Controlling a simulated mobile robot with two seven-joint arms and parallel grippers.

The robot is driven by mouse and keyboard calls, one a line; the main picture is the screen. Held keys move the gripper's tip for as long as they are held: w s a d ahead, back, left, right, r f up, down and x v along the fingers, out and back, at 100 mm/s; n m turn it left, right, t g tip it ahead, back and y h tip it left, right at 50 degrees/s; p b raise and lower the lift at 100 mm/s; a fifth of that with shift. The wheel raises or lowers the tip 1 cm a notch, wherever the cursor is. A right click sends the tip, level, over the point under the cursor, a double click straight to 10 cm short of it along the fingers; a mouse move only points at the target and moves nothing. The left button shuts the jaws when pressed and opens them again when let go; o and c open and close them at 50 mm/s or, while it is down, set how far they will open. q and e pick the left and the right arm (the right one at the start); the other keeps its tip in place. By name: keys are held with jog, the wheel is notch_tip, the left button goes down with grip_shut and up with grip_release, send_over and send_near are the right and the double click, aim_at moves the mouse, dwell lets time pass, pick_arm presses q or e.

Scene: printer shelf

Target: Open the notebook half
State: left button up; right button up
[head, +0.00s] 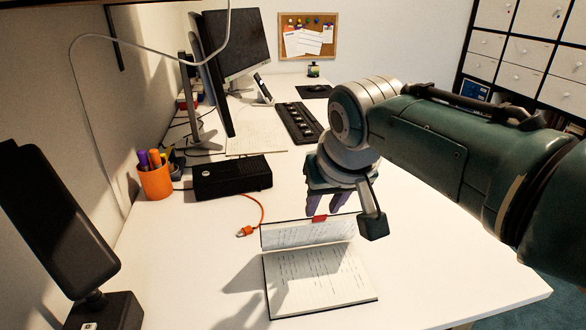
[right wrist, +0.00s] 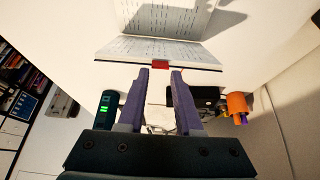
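The notebook (head: 318,280) lies on the white desk with one written page flat. Its other leaf (head: 290,234) stands raised at a steep angle along the far side, with a red tab (head: 320,218) on its top edge. In the right wrist view the notebook (right wrist: 172,18) shows with the red tab (right wrist: 160,64) just beyond my fingertips. My right gripper (head: 325,208) is behind the raised leaf, close to the tab. In the right wrist view its two purple fingers (right wrist: 161,72) are apart with nothing clearly between them. My left gripper is out of view.
A black box (head: 232,177) and an orange pen cup (head: 155,182) stand left of the notebook. An orange cable plug (head: 245,231) lies near its left corner. A keyboard (head: 298,122) and monitors (head: 236,45) are farther back. The desk right of the notebook is clear.

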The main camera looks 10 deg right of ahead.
jog(key=o, duration=0.4)
jog(key=shift+c, duration=0.2)
jog(key=shift+r, duration=0.1)
jog(key=p+v, duration=0.5)
jog(key=v, duration=0.4)
jog(key=shift+s+r, duration=0.3)
jog(key=shift+r, duration=0.05)
